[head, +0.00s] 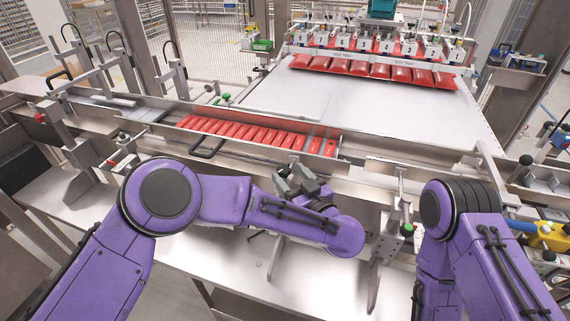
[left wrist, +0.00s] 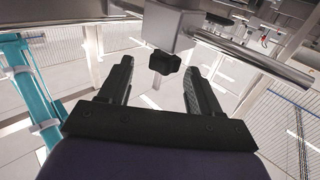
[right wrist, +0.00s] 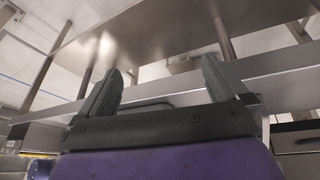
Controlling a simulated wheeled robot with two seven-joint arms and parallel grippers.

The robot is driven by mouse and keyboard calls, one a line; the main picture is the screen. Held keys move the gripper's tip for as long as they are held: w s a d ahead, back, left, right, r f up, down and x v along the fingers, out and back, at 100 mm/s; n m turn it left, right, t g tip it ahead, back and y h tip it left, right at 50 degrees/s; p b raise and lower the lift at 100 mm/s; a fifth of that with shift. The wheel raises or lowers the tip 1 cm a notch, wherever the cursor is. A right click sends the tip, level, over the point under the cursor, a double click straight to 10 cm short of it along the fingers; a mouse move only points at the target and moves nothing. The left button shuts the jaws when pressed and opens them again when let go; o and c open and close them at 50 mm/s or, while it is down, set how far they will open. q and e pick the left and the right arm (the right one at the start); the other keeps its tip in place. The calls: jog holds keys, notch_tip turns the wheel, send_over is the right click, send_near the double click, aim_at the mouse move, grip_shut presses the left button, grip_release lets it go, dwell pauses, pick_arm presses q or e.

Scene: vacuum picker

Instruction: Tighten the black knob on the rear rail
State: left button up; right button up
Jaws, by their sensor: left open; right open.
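In the left wrist view a black lobed knob (left wrist: 165,62) sits under a square metal block (left wrist: 168,27), with a thin pale stem below it. A round metal rail (left wrist: 255,60) runs right from beside the block. My left gripper (left wrist: 158,68) is open, with one finger on each side of the knob in this view and nothing held. Whether the fingers touch it cannot be told. In the head view my left gripper (head: 297,181) is in front of the red packs, and I cannot make out this knob there. My right gripper (right wrist: 160,67) is open and empty in the right wrist view.
Red packs (head: 255,134) lie in a row in a metal trough. Behind is a white table (head: 370,100) under a vacuum head holding several red packs (head: 375,70). A bracket (head: 390,235) stands between my arms. In the right wrist view metal bars (right wrist: 260,68) cross beyond the fingers.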

aim_at(283, 169)
pick_arm(q)
jog(key=x, duration=0.3)
jog(key=shift+a+r+p, duration=0.15)
jog(key=shift+a+p, duration=0.15)
jog(key=shift+d, duration=0.1)
pick_arm(e)
jog(key=shift+s+r, duration=0.15)
jog(key=shift+r, duration=0.45)
pick_arm(q)
jog(key=shift+w, duration=0.1)
jog(key=c, duration=1)
jog(key=shift+o, duration=0.3)
jog(key=shift+h, duration=0.3)
pick_arm(e)
jog(key=shift+a+r, duration=0.1)
jog(key=shift+r, duration=0.05)
